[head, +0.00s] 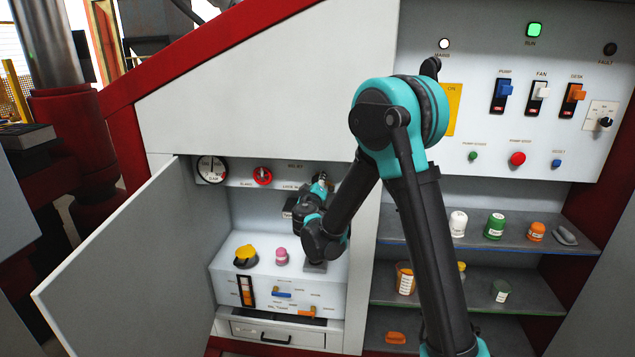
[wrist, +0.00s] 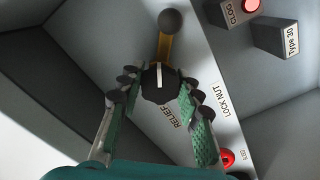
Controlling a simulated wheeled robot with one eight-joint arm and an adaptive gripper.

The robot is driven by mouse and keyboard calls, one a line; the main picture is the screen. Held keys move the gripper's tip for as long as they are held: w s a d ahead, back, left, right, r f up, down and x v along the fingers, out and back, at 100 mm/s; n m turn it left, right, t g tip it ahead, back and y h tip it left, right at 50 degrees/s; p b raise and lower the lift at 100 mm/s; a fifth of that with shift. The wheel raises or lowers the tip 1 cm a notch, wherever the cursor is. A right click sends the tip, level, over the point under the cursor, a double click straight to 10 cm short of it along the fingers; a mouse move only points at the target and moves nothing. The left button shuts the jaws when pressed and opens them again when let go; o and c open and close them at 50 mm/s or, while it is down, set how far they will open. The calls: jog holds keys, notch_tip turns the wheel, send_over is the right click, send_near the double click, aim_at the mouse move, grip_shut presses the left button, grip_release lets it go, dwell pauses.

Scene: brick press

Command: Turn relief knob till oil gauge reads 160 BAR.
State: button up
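The relief knob (wrist: 158,83) shows in the wrist view as a black knob with a white pointer line, above the printed word RELIEF. My gripper (wrist: 157,84) has its two fingers spread on either side of the knob, tips close to its sides; I cannot tell whether they touch it. In the head view my gripper (head: 320,184) is inside the open cabinet and the arm hides the knob. The round white gauge marked BAR (head: 211,170) is at the cabinet's upper left; its reading is too small to make out.
A yellow lever with a dark ball end (wrist: 168,22) stands right beside the knob. The open cabinet door (head: 120,260) is at left. A yellow knob (head: 246,255) and pink knob (head: 281,256) sit below.

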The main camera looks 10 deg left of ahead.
jog(key=c, duration=0.5)
jog(key=shift+n, duration=1.4)
jog(key=o, duration=1.2)
jog(key=s, duration=1.2)
jog(key=shift+a, duration=0.2)
